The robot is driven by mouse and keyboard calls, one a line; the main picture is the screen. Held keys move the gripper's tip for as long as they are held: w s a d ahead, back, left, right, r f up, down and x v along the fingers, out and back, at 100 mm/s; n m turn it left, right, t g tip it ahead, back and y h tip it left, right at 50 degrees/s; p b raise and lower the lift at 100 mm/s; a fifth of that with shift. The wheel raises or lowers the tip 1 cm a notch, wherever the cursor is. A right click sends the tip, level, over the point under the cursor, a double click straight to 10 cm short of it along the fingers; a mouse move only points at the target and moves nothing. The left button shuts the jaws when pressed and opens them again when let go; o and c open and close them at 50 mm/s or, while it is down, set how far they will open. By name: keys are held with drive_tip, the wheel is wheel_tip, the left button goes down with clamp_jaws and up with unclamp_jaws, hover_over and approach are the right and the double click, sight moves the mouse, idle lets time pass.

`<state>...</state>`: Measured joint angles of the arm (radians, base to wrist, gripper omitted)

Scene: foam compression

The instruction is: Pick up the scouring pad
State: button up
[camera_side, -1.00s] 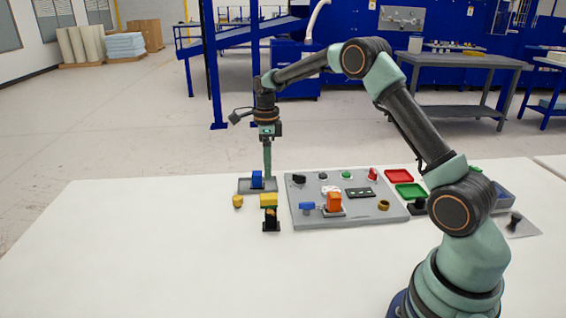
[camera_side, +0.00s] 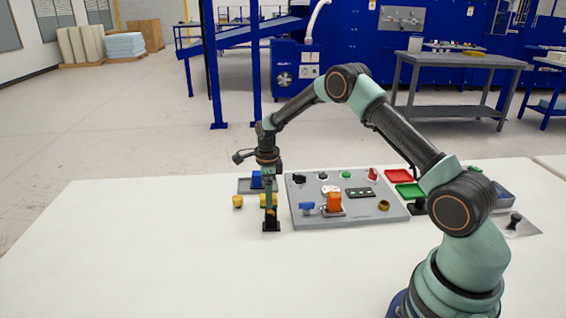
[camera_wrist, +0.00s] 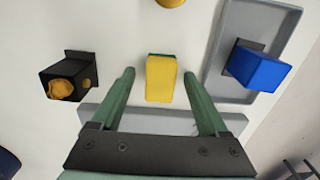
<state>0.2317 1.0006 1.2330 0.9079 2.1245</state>
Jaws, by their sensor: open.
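The scouring pad (camera_wrist: 160,80) is a small yellow block with a green layer along its far edge. In the wrist view it lies between my two green fingers, with a gap on each side. My gripper (camera_wrist: 159,76) is open and empty, its fingertips on either side of the pad. In the side view my gripper (camera_side: 269,207) points down, and yellow parts of the pad (camera_side: 263,201) show beside the finger, which hides the rest. I cannot tell the height of the fingertips against the pad.
A black box (camera_wrist: 66,80) with an orange-yellow piece stands left of the pad in the wrist view. A grey tray (camera_wrist: 228,89) with a blue block (camera_wrist: 258,68) is to the right. A small yellow piece (camera_side: 238,201) and a grey panel (camera_side: 360,213) with parts are close by.

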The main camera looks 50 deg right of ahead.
clamp_jaws()
wheel_tip(320, 180, up, 20)
idle(0.8)
